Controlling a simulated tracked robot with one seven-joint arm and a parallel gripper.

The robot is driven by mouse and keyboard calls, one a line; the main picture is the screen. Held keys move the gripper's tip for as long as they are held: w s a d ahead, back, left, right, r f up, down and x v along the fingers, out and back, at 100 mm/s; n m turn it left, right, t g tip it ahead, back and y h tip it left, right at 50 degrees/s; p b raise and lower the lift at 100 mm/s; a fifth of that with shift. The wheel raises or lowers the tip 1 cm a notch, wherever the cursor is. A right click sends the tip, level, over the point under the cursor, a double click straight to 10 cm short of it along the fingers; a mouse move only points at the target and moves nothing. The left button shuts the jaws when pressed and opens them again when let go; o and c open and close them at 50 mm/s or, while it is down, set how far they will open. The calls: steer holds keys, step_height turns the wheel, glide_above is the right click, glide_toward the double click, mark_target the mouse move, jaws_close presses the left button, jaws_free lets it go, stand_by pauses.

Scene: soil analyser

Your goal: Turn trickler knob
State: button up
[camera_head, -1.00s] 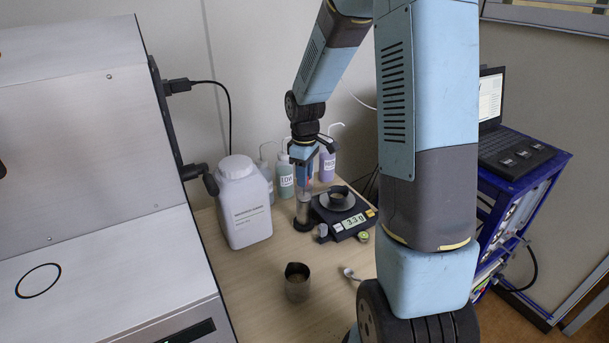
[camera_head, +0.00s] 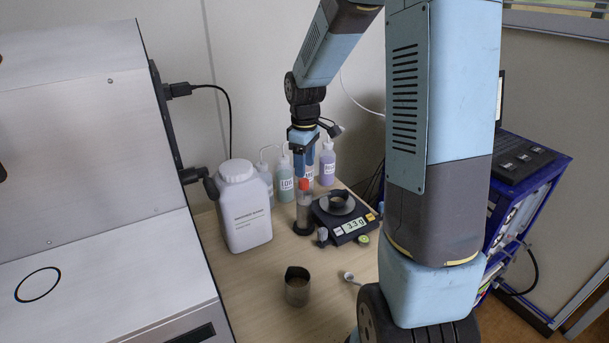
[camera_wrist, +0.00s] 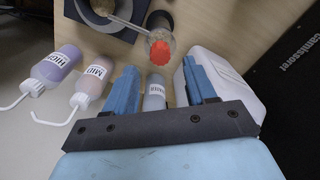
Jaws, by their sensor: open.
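The trickler (camera_head: 304,213) stands upright on the table just left of the balance (camera_head: 349,229). Its red knob (camera_head: 304,184) is on top and uncovered. The knob also shows in the wrist view (camera_wrist: 160,52), just beyond the fingertips. My gripper (camera_head: 304,172) points down above the knob, apart from it. In the wrist view, its two blue fingers (camera_wrist: 160,66) are spread wide with nothing held between them. The balance has a dark cup (camera_head: 338,203) on its pan, and its display reads 3.3 g.
A white jug (camera_head: 243,212) stands left of the trickler. Several wash bottles (camera_head: 286,180) stand close behind it. A metal beaker (camera_head: 297,287) and a small spoon (camera_head: 350,278) are in front. A large metal machine (camera_head: 90,150) fills the left side.

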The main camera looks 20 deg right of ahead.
mark_target(305, 181)
step_height(305, 181, up, 8)
steer(key=shift+r, duration=0.15)
stand_by(0.3)
steer(key=s+r+m+t, duration=0.2)
steer(key=s+r+m, duration=0.2)
steer(key=s, duration=0.8)
steer(key=s+r+m+t, duration=0.3)
steer(key=s+r+m, duration=0.2)
steer(key=s, duration=0.8)
steer(key=shift+s+r+t, duration=0.25)
steer(key=shift+r+t, duration=0.05)
steer(key=shift+r, duration=0.2)
steer(key=shift+a, duration=0.1)
